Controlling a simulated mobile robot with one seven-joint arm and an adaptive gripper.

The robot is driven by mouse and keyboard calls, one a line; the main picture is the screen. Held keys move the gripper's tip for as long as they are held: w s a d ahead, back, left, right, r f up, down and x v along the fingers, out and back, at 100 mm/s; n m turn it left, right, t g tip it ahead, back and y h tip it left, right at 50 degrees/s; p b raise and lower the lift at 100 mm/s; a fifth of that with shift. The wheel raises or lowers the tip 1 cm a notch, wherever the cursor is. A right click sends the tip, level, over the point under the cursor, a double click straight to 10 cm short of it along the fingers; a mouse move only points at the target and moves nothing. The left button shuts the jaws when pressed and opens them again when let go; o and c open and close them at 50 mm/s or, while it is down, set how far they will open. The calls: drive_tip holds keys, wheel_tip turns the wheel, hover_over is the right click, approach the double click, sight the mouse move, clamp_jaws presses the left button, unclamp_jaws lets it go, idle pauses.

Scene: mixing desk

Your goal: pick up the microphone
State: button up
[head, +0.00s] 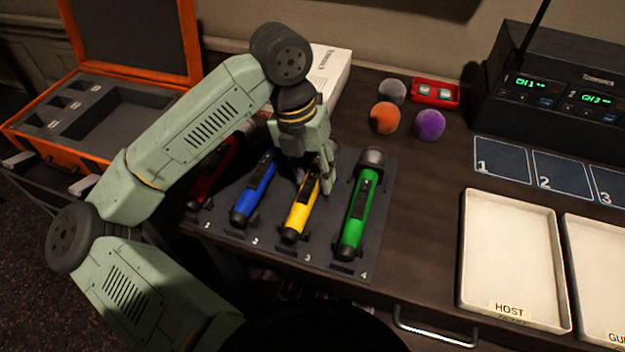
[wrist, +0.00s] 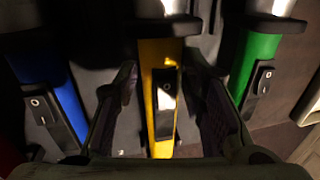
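Microphones in red (head: 213,172), blue (head: 254,192), yellow (head: 299,218) and green (head: 357,215) lie side by side on a dark numbered mat (head: 325,258). My gripper (head: 313,186) is down over the upper part of the yellow microphone. In the wrist view my gripper (wrist: 162,75) is open, with one finger on each side of the yellow microphone (wrist: 157,110) and dark gaps between. The blue (wrist: 45,75) and green (wrist: 255,70) microphones lie outside the fingers. My arm partly hides the red microphone, and my gripper hides the yellow one's upper end.
Grey, orange and purple foam balls (head: 429,125) and a red box (head: 435,92) lie behind the mat. A receiver (head: 560,85), numbered cards (head: 502,160) and the HOST tray (head: 510,255) stand right. An open orange case (head: 125,75) is left.

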clamp_jaws()
drive_tip(key=shift+r, duration=0.1)
idle(0.5)
